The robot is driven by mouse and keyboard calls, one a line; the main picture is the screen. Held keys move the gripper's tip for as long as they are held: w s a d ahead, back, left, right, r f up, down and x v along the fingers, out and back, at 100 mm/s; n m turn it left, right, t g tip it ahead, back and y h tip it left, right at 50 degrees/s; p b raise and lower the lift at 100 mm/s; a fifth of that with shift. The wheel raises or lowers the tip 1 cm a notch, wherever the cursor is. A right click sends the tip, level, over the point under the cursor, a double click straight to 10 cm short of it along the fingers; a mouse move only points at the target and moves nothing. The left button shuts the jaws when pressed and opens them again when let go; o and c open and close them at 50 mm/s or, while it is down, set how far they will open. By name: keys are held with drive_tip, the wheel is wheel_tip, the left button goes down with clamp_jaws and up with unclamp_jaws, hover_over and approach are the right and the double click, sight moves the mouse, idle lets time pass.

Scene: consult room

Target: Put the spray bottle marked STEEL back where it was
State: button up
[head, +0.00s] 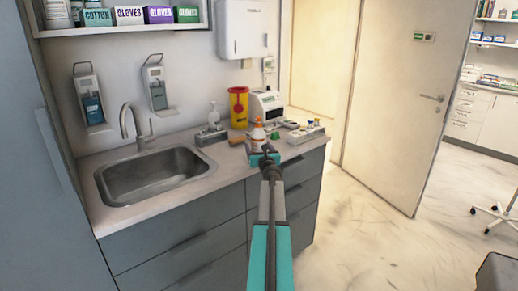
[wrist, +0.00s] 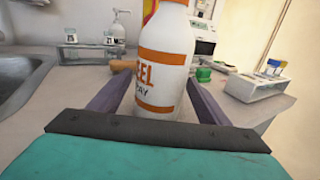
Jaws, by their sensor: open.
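The spray bottle (wrist: 163,55) is white with orange bands, and the letters "EEL" and "AY" show on its label in the wrist view. It stands upright on the counter (head: 222,160), and its top lies outside the wrist view. It also shows in the head view (head: 257,132), just beyond my gripper (head: 263,153). In the wrist view my gripper (wrist: 158,99) is open, with one purple finger on each side of the bottle.
A yellow bin (head: 238,108) and a white machine (head: 267,105) stand behind the bottle. A pump bottle (head: 213,114) is to the left, near a brown block (wrist: 125,62). A rack (wrist: 256,86) stands to the right. The sink (head: 155,172) lies further left.

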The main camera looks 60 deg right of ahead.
drive_tip(key=shift+r, duration=0.1)
drive_tip(key=v, duration=1.2)
drive_tip(key=shift+b, duration=0.45)
drive_tip(key=shift+s, duration=0.1)
idle(0.7)
